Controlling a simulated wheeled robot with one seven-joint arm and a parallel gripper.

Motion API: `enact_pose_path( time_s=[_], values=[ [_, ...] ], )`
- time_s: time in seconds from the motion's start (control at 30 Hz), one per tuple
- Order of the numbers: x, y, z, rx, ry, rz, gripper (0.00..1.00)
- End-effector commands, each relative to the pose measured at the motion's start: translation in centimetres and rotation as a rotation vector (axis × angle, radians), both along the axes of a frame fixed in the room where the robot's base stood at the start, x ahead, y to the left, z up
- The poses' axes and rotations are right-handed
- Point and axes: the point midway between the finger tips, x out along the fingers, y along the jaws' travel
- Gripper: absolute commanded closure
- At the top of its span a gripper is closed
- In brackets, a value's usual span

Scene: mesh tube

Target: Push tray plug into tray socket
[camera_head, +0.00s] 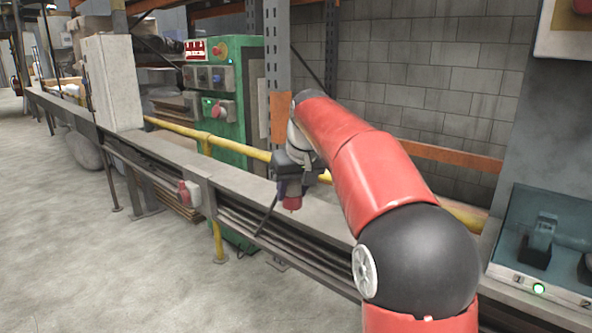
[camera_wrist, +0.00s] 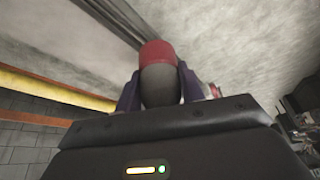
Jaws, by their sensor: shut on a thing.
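My gripper (camera_head: 290,186) is shut on the tray plug (camera_head: 291,202), a red-ended dark cylinder, above the long grey tray. In the wrist view the plug (camera_wrist: 158,55) sits between the two dark purple fingers, its red end pointing away from my gripper (camera_wrist: 158,88). The likely tray socket (camera_head: 190,194), a red and white fitting, is on the side of the tray, to the left of the plug and apart from it. A small red and white piece (camera_wrist: 212,90) shows beside the right finger in the wrist view; I cannot tell what it is.
The grey tray (camera_head: 160,150) runs along the wall, with a yellow pipe (camera_head: 248,152) behind it. A green cabinet (camera_head: 240,75) with another red socket (camera_head: 217,111) and a steel post (camera_head: 277,60) stand behind. A teal case (camera_head: 570,225) is at right. The floor at left is clear.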

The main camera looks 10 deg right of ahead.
Motion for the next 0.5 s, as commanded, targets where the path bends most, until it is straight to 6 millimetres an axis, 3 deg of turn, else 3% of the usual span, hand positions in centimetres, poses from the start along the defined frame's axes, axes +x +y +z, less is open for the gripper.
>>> enact_pose_path(
  time_s=[0.37,0.5],
  values=[
    [1.6,0.4,-10.4,0.011,0.007,-0.046,0.82],
    [1.2,0.4,-17.1,0.014,0.015,-0.078,0.82]
  ],
)
